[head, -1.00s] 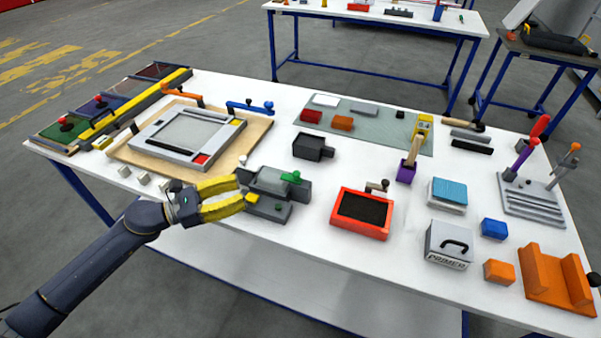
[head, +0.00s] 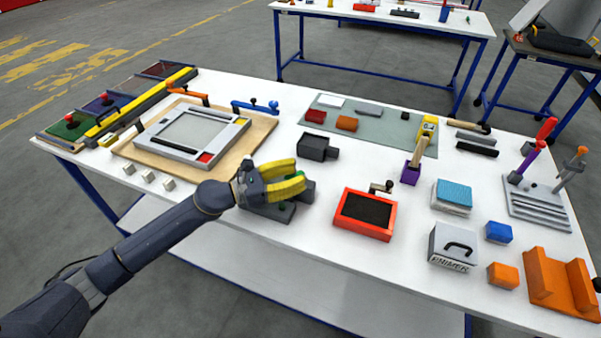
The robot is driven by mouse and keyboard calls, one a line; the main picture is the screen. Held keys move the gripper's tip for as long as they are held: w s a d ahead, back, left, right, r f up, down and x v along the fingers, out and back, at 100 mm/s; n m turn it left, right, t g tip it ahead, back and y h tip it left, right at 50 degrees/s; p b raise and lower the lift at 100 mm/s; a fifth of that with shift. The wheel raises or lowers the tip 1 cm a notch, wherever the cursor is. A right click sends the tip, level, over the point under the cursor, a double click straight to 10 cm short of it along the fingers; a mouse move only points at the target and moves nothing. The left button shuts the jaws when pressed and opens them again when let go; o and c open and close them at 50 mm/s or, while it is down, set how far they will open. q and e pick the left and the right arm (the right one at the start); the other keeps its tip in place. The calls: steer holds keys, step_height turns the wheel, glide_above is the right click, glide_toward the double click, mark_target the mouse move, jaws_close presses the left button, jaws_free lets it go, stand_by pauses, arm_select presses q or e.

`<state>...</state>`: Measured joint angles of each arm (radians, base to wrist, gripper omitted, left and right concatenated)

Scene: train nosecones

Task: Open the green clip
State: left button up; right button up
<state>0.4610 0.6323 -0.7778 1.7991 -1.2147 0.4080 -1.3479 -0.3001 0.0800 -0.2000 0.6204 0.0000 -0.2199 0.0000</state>
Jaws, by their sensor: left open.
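The grey fixture (head: 270,211) with the green clip stands near the front edge of the table, left of the orange-red tray. My left gripper (head: 301,172) has its yellow fingers spread over the top of this fixture. The green clip (head: 299,174) is mostly hidden; only a little green shows between the fingertips. I cannot tell whether the fingers touch it. My right gripper is not in view.
A dark grey block (head: 317,147) stands just behind the fixture. The orange-red tray (head: 366,234) is to its right. A wooden board with a grey frame (head: 193,133) lies to the left. Small pale blocks (head: 148,176) sit near the front left edge.

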arm_select(q)
steer(key=shift+x, duration=0.85)
jaws_close()
steer(key=shift+r, duration=0.1)
